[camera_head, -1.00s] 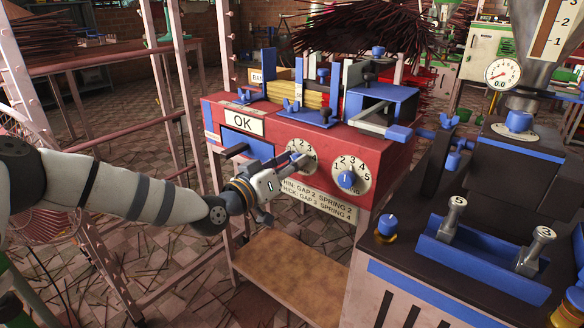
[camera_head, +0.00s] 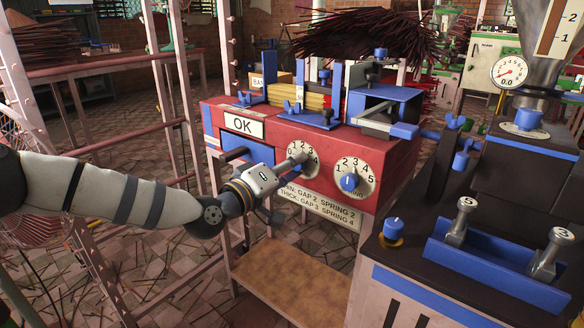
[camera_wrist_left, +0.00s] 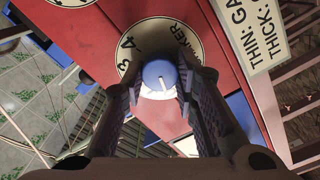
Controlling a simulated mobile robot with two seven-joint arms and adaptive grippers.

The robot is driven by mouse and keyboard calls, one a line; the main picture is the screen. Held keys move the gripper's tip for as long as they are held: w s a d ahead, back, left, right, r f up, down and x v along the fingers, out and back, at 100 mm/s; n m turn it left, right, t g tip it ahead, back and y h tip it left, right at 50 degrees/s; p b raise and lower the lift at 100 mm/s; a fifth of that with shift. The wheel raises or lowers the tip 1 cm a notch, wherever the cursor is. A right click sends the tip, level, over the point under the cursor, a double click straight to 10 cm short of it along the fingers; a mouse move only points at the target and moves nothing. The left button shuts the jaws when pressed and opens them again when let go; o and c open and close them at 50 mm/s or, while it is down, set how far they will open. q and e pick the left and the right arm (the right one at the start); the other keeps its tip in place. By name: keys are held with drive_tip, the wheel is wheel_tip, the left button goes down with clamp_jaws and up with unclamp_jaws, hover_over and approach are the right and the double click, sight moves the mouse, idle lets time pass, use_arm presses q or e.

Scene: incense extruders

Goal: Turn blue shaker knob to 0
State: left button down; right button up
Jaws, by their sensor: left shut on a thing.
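The white shaker dial (camera_head: 313,163) is on the red front panel of the machine, with part of its number ring showing in the head view. My left gripper (camera_head: 294,162) reaches it from the left and covers the knob there. In the left wrist view, the blue shaker knob (camera_wrist_left: 158,74) sits between the two fingers of my left gripper (camera_wrist_left: 163,88), which are shut on its sides. A white pointer line shows on the knob. The 3, the 4 and part of the dial's lettering are readable around it. My right gripper is not in view.
A second dial with a blue knob (camera_head: 349,182) is just right of the gripper. A label plate (camera_head: 320,206) is below the dials. An OK sign (camera_head: 243,124) is at the upper left. A dark machine with a blue tray (camera_head: 495,272) stands at the right.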

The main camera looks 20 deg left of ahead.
use_arm(q)
drive_tip(key=shift+f, duration=0.1)
drive_tip(key=c, duration=1.3)
unclamp_jaws()
drive_tip(key=v, duration=1.2)
